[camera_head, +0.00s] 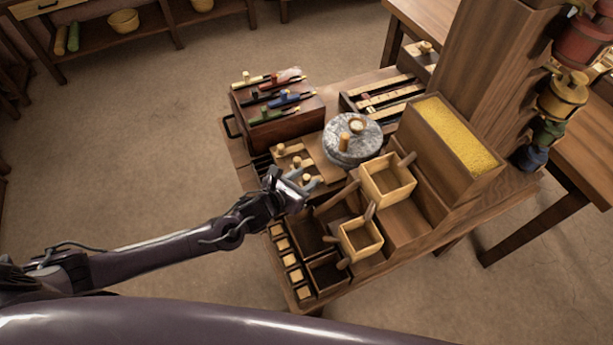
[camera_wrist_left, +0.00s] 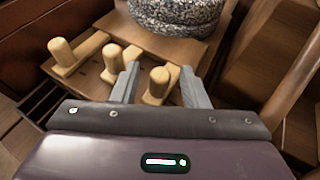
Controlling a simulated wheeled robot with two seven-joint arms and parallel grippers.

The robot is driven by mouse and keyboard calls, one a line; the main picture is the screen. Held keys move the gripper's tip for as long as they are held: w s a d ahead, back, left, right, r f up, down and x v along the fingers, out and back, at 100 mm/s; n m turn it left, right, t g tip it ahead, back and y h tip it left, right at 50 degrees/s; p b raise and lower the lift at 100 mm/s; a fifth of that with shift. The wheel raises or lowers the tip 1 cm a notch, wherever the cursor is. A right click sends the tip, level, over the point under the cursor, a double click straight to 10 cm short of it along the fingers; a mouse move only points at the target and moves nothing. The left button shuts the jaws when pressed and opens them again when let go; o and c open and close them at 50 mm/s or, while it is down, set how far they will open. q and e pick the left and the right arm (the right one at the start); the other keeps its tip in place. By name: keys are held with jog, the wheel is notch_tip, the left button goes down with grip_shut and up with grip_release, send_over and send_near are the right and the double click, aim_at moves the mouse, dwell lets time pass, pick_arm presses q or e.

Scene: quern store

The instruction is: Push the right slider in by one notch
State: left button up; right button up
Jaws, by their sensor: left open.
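A wooden slider board (camera_head: 318,167) lies on the bench in front of the grey stone quern (camera_head: 353,138). It carries three sliders with upright round pegs. The right slider's peg (camera_wrist_left: 158,82) stands between the fingers of my left gripper (camera_wrist_left: 160,70) in the left wrist view. The middle slider's peg (camera_wrist_left: 112,56) and the left slider's peg (camera_wrist_left: 62,50) are outside the fingers, to the left. In the head view my left gripper (camera_head: 308,180) is open at the board's near end. I cannot tell whether a finger touches the peg. My right gripper is not in view.
Two wooden scoop boxes (camera_head: 387,180) stand close right of my gripper. A dark red chest (camera_head: 275,125) with coloured tools is behind and left. A bin of yellow grain (camera_head: 455,135) stands at right. Small wooden blocks (camera_head: 290,260) line the bench's near edge.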

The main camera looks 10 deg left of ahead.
pick_arm(q)
jog(key=v, duration=0.6)
jog(key=shift+s, duration=0.25)
